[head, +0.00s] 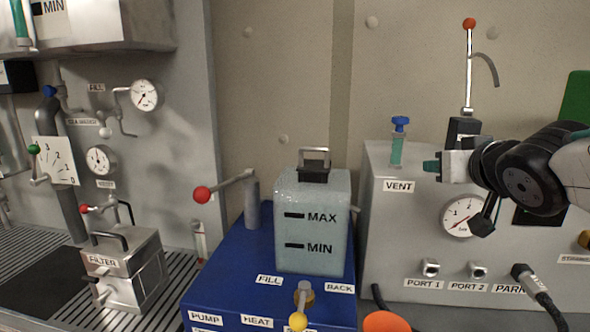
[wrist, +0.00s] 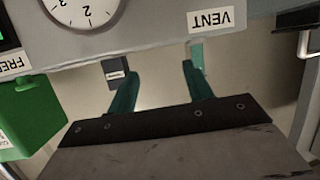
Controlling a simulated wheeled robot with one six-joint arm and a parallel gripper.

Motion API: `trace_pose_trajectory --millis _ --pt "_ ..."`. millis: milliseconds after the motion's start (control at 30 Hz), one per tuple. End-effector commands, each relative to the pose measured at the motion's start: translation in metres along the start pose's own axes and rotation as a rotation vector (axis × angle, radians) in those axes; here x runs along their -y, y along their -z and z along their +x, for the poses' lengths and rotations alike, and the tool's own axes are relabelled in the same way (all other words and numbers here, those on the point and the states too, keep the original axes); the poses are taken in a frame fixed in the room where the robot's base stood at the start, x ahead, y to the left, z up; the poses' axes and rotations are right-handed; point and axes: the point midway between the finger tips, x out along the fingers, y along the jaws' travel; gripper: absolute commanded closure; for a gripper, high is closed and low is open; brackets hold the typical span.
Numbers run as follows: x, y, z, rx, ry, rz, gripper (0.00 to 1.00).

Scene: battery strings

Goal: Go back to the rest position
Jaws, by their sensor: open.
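My gripper (head: 432,166) is in the head view at the right, in front of the grey panel box (head: 385,235). Its teal fingers also show in the wrist view (wrist: 161,82), spread apart with nothing between them. The VENT valve (head: 397,145), a teal stem with a blue top, stands left of the gripper and apart from it in the head view. In the wrist view the VENT label (wrist: 212,20) appears upside down, beyond the fingers. My arm runs off to the right edge of the head view.
A tank marked MAX and MIN (head: 312,220) stands on a blue base (head: 230,270) with a red-knobbed lever (head: 203,194). A gauge (head: 462,216) and a tall red-tipped lever (head: 469,60) are near my arm. A green box (wrist: 40,115) shows in the wrist view.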

Motion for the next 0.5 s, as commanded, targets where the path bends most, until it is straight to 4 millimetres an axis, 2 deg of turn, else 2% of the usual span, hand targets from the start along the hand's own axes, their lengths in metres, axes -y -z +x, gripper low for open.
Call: trace_pose_trajectory --millis 33,133,300,400,500 --pt "-0.006 -0.022 -0.009 0.100 -0.036 0.001 0.49" --pt "-0.014 -0.071 -0.031 0.324 -0.089 0.001 0.49" --pt "-0.008 -0.148 -0.090 0.713 -0.080 -0.003 0.49" --pt "0.002 -0.178 -0.125 0.900 -0.032 -0.011 0.49" --pt "0.011 -0.196 -0.153 1.029 0.017 -0.018 0.49"
